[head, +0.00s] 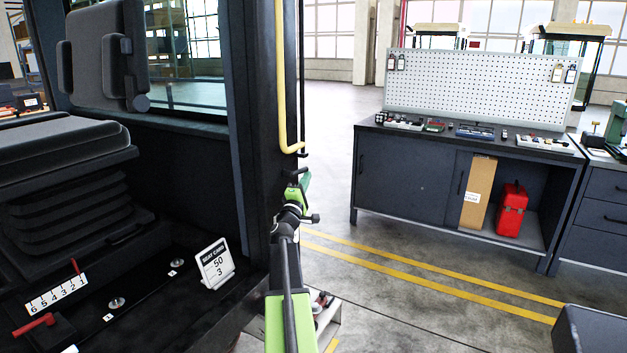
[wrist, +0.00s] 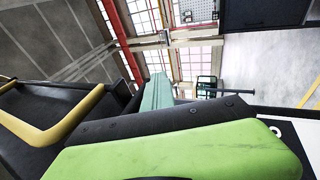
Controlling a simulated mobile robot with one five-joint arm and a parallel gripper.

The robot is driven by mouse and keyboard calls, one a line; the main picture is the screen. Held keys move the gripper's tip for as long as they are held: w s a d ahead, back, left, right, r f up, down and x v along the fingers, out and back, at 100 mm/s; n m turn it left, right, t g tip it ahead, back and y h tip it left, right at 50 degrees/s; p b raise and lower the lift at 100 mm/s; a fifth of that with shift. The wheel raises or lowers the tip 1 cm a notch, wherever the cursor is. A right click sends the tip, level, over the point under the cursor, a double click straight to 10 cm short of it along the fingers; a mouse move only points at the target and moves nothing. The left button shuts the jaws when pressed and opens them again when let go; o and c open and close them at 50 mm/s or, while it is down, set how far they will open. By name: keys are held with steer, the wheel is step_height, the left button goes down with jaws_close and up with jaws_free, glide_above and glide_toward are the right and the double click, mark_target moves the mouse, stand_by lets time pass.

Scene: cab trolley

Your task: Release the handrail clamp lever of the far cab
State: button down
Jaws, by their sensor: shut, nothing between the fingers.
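The yellow handrail (head: 281,80) runs down the dark door post of the cab at the left and bends at its lower end. A small dark piece (head: 302,154) sits by that bend; I cannot tell whether it is the clamp lever. My gripper (head: 304,180) is shut and empty, just below the bend and apart from the yellow bar. In the wrist view the handrail (wrist: 55,132) shows at the left, beside my green and black parts. No clamp lever can be made out clearly there.
The cab holds a black seat (head: 65,150) and a white sign (head: 215,265). A workbench (head: 405,180) with a pegboard (head: 480,85) stands at the right. Two more cabs (head: 435,38) (head: 568,45) stand far back. Open floor with yellow lines lies between the near cab and the bench.

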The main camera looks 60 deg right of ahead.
steer(key=shift+w+a, duration=0.15)
steer(key=shift+w, duration=0.05)
step_height(320, 180, down, 14)
steer(key=s+a+b, duration=0.1)
steer(key=s+b, duration=0.1)
steer(key=b, duration=1.1)
steer(key=shift+s+a+b, duration=0.25)
steer(key=shift+s+b, duration=0.1)
steer(key=shift+s, duration=0.05)
steer(key=shift+r, duration=0.15)
